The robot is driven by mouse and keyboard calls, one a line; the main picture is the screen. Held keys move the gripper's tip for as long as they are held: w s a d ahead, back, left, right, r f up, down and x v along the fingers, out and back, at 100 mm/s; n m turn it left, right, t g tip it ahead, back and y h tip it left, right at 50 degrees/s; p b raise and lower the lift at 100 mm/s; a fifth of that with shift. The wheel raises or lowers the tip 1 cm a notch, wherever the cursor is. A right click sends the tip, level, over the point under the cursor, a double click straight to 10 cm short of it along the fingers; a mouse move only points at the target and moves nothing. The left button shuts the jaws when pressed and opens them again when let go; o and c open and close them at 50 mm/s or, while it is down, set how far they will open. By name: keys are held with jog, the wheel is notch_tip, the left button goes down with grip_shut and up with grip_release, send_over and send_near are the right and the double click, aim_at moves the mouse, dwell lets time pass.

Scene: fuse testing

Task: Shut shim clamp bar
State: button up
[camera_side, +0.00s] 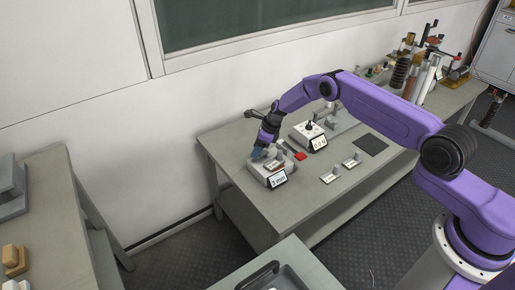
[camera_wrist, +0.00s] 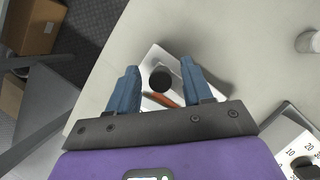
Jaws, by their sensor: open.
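My gripper (camera_side: 258,152) is low over the grey-white fixture (camera_side: 262,178) at the near left of the bench, which bears a label card. In the wrist view, my gripper (camera_wrist: 160,72) has its two blue fingers apart. Between them show a dark round knob or hole (camera_wrist: 160,80) and an orange-red bar (camera_wrist: 158,100) on the pale fixture (camera_wrist: 153,58). I cannot tell whether a finger touches the bar, nor whether this bar is the shim clamp bar. The hand hides part of the fixture.
A second white box (camera_side: 302,139) with a black knob stands behind; a numbered dial box (camera_wrist: 291,132) shows at lower right in the wrist view. A red piece (camera_side: 300,156), small labelled stands (camera_side: 330,176) and a dark mat (camera_side: 371,144) lie to the right. The bench's left edge is close.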

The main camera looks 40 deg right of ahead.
jog(key=shift+f, duration=0.1)
grip_shut()
jog(key=shift+n, duration=0.4)
jog(key=n, duration=0.1)
jog(key=s+n+g+y, duration=0.1)
jog(key=n, duration=0.1)
jog(key=shift+s+d+n, duration=0.1)
jog(key=shift+d+n, duration=0.05)
jog(key=shift+n, duration=0.15)
jog(key=shift+s+d+n+g, duration=0.1)
jog(key=shift+s+n+g, duration=0.2)
jog(key=shift+n, duration=0.45)
jog(key=shift+s+d+n+g, duration=0.15)
jog(key=shift+n+g, duration=0.3)
jog(key=shift+n, duration=0.25)
jog(key=shift+s+d+n+g, duration=0.15)
jog(key=shift+n+g, duration=0.2)
jog(key=shift+n, duration=0.4)
grip_release()
